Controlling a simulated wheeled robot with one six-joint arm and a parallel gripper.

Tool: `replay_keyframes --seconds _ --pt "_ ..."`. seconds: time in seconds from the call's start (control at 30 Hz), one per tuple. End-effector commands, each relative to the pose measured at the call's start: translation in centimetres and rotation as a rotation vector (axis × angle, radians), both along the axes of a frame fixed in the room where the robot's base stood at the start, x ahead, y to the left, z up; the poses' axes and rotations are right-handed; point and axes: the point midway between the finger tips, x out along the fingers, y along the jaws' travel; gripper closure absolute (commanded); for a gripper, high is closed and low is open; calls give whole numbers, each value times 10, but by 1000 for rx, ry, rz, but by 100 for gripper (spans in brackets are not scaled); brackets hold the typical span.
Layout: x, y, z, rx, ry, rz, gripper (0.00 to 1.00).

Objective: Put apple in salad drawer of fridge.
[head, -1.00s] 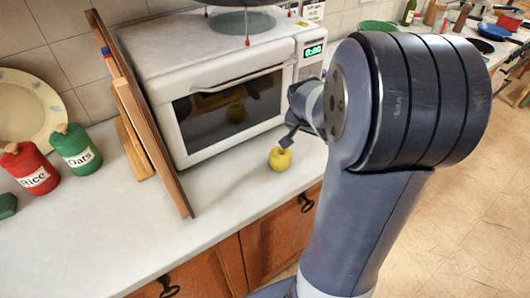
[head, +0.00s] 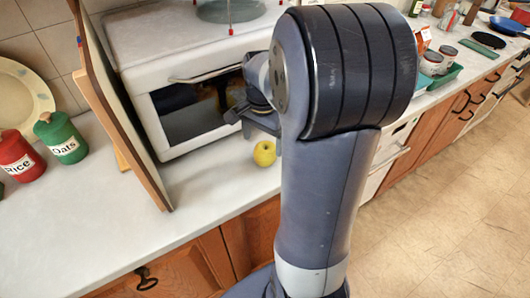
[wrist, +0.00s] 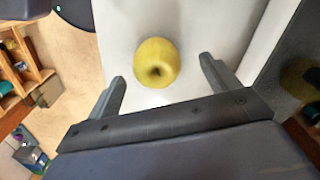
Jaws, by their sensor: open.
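A yellow apple (head: 265,153) sits on the white counter in front of the microwave, near the counter's front edge. In the wrist view the apple (wrist: 156,62) lies ahead of my gripper (wrist: 160,85), roughly midway between its two spread fingers and a little beyond their tips. My gripper is open and empty. In the head view my gripper (head: 240,116) is partly hidden behind my arm, above and just left of the apple. The fridge and its salad drawer are not seen.
A white microwave (head: 160,50) stands right behind the apple. Wooden boards (head: 125,120) lean at its left, beside a green oats jar (head: 62,138) and a red rice jar (head: 20,157). Counter (head: 120,240) left of the apple is clear. Open floor (head: 450,215) lies at right.

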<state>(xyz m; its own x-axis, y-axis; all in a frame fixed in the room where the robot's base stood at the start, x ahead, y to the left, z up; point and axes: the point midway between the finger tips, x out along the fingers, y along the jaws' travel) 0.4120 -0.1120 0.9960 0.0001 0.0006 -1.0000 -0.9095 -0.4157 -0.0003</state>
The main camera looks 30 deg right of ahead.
Motion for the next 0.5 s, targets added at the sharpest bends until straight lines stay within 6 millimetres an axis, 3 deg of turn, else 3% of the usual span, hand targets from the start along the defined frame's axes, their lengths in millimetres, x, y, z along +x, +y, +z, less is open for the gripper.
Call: replay_keyframes --seconds 0.3,0.5 --pt "-4 -6 -43 1 5 0 17" --pt "-4 -6 -52 0 1 0 17"
